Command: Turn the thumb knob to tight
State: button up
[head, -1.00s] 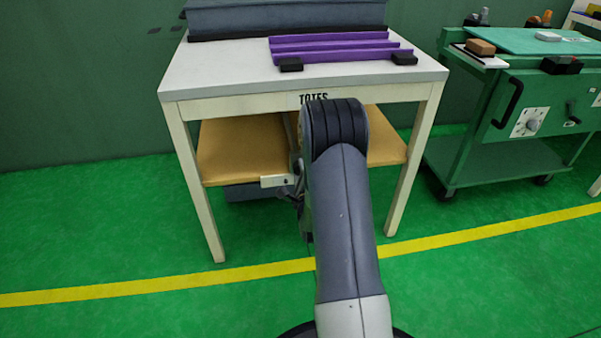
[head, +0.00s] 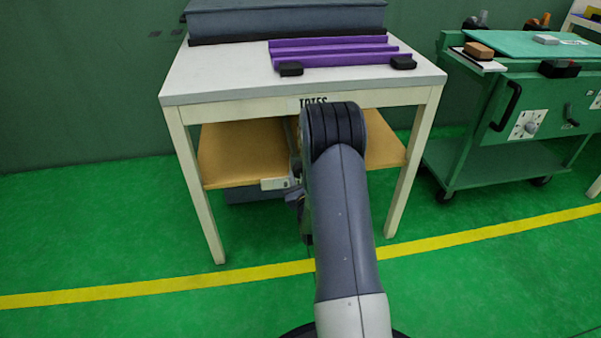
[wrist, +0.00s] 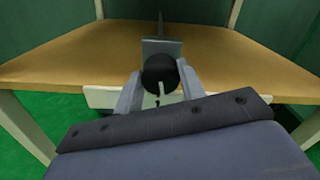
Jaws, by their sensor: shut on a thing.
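In the wrist view, a round black thumb knob (wrist: 160,72) is at the front edge of the wooden lower shelf. A pale pointer-like mark shows just below it. My gripper (wrist: 160,82) has one grey finger on each side of the knob and is shut on it. A grey upright plate (wrist: 163,46) stands behind the knob. A white plate (wrist: 99,97) is on the shelf edge; it also shows in the head view (head: 273,184). In the head view my arm hides the knob and most of my gripper. No tight marking is readable.
The shelf (head: 240,155) is under a white table (head: 225,70) holding purple strips (head: 330,50) and a grey box (head: 285,18). Table legs flank my arm. A green cart (head: 490,160) stands to the right. The green floor in front is clear.

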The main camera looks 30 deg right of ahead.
jog(key=shift+r+m+p, duration=0.1)
jog(key=shift+m+p, duration=0.8)
jog(key=shift+p, duration=0.2)
jog(key=shift+m+p, duration=0.3)
jog(key=shift+p, duration=0.05)
jog(key=shift+f, duration=0.2)
jog(key=o, duration=1)
jog(key=shift+s, duration=0.1)
jog(key=p+v, duration=0.2)
jog(key=v, duration=0.8)
jog(key=shift+s+a+r, duration=0.1)
jog(key=shift+s, duration=0.25)
jog(key=shift+w, duration=0.1)
